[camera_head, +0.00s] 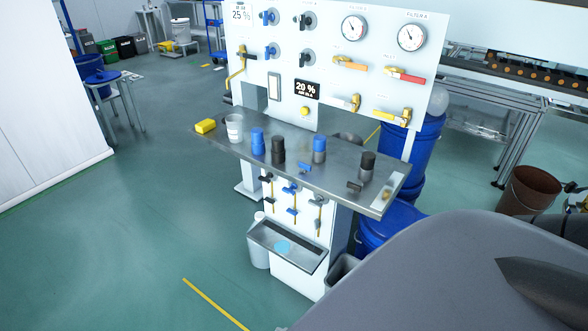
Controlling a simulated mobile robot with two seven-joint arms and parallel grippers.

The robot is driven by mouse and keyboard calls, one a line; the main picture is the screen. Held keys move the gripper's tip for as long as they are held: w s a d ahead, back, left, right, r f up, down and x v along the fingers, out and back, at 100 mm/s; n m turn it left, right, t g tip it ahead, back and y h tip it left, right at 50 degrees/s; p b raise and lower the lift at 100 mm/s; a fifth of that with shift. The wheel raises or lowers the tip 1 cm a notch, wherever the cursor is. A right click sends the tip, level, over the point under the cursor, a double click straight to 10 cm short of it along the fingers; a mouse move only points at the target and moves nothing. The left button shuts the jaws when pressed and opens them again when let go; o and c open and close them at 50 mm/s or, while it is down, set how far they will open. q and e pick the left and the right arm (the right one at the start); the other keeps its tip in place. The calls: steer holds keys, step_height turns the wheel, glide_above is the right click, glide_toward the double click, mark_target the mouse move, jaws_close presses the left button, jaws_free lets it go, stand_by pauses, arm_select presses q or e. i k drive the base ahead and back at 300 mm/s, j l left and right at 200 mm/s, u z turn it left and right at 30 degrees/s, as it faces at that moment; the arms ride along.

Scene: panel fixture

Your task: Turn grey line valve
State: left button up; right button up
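The white panel fixture (330,70) stands in the middle of the view. Three thin yellow lines with small valves run down its lower front below the steel shelf. The left line valve (267,178) looks black, the middle line valve (290,188) is blue, and the right line valve (317,201) looks dark grey or black. They are too small to tell grey from black surely, or to read their handle positions. The upper panel has blue knobs (268,18) and dark grey or black knobs (304,20). Neither of my grippers is in view.
A tray (288,248) sticks out below. Blue drums (390,222) stand behind at right.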

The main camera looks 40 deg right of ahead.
mark_target(316, 203)
steer(key=z, duration=1.2)
